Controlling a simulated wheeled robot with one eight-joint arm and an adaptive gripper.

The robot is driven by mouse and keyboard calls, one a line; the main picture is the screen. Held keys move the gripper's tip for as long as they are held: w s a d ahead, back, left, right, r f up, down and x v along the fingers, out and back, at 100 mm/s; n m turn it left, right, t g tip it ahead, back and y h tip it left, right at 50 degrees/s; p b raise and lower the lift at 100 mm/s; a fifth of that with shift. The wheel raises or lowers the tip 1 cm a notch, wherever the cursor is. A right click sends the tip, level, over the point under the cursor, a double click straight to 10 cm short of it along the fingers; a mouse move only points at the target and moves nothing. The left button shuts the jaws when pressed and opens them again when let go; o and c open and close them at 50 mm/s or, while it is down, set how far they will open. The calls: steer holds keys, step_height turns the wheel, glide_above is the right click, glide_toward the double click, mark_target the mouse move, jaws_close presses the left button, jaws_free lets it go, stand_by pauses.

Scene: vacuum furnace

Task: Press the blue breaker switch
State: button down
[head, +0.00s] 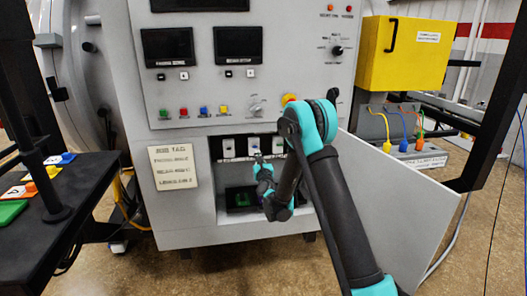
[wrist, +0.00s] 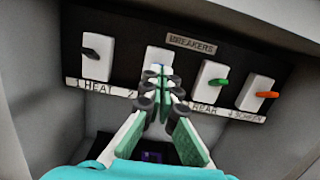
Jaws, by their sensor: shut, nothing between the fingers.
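The breaker panel (wrist: 125,35) is a black strip labelled BREAKERS, set inside an open lower compartment. It carries several white breakers with coloured levers. The second breaker from the left (wrist: 160,56) is directly in front of my fingertips, and a small bit of blue shows at it. My fingers hide most of its lever, and I cannot tell whether they touch it. My gripper (wrist: 158,76) is shut and empty, pointing into the compartment. In the head view, my gripper (head: 258,157) reaches into the compartment just below the breaker row.
A black-lever breaker (wrist: 97,58) is to the left. Green-lever (wrist: 215,85) and orange-lever (wrist: 256,93) breakers are to the right. Compartment walls enclose my gripper. An open grey door (head: 395,190) stands at the right. A sign (head: 173,167) is left of the opening.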

steer(key=s+d+r+n+g, duration=0.2)
steer(key=s+d+n+g, duration=0.2)
steer(key=s+d+n, duration=0.4)
steer(key=s+d+r+n+g, duration=0.25)
steer(key=s+d+n, duration=0.35)
steer(key=s+n, duration=0.3)
steer(key=s+d+f+n+g+h, duration=0.1)
steer(key=s+d+f+n, duration=0.3)
steer(key=s, duration=0.6)
steer(key=s+d+f+n+g+h, duration=0.2)
steer(key=s+d+f+n+g, duration=0.2)
steer(key=s, duration=0.7)
steer(key=s+d+f+n+g+h, duration=0.2)
steer(key=s+d+f+n+g, duration=0.1)
steer(key=s+d+n, duration=0.4)
steer(key=s+d, duration=0.3)
steer(key=shift+s+f, duration=0.3)
steer(key=shift+f, duration=0.1)
